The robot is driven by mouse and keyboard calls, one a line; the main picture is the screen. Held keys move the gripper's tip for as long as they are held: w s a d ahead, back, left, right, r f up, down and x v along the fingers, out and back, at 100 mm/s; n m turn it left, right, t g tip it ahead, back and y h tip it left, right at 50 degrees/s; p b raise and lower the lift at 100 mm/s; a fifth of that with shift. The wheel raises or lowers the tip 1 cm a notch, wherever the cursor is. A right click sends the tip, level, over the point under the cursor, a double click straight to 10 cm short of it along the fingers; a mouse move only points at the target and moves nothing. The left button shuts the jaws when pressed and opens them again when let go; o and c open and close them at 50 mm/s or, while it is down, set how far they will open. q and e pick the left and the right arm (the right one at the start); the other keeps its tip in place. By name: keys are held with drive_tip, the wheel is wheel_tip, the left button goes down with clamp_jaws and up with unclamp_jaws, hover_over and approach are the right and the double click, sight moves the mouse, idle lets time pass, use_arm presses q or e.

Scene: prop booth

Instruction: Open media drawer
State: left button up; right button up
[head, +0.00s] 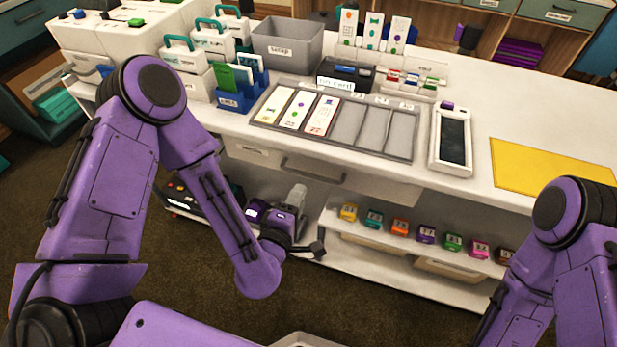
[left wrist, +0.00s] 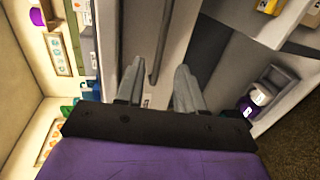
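The white drawer (head: 375,187) sits under the counter's front edge. It looks shut. It has a small label (head: 253,150), too small to read surely, and a grey bar handle (head: 313,170). My left gripper (head: 298,194) is just below and in front of the handle. In the left wrist view my left gripper (left wrist: 159,88) has its two grey fingers apart with nothing between the tips. The handle (left wrist: 161,45) runs ahead of the gap between them, and the drawer front (left wrist: 140,30) lies behind it. My right gripper is out of view; only my right arm shows.
A sectioned tray (head: 345,128) with cards stands on the counter above the drawer, beside a tablet-like device (head: 452,140) and a yellow mat (head: 550,167). Below, a shelf (head: 370,232) holds several coloured blocks. A dark device (head: 195,205) stands left of my left gripper.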

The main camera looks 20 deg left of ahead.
use_arm(q)
drive_tip(key=p+x, duration=0.1)
drive_tip(key=x, duration=0.7)
drive_tip(key=shift+w+a, duration=0.1)
clamp_jaws()
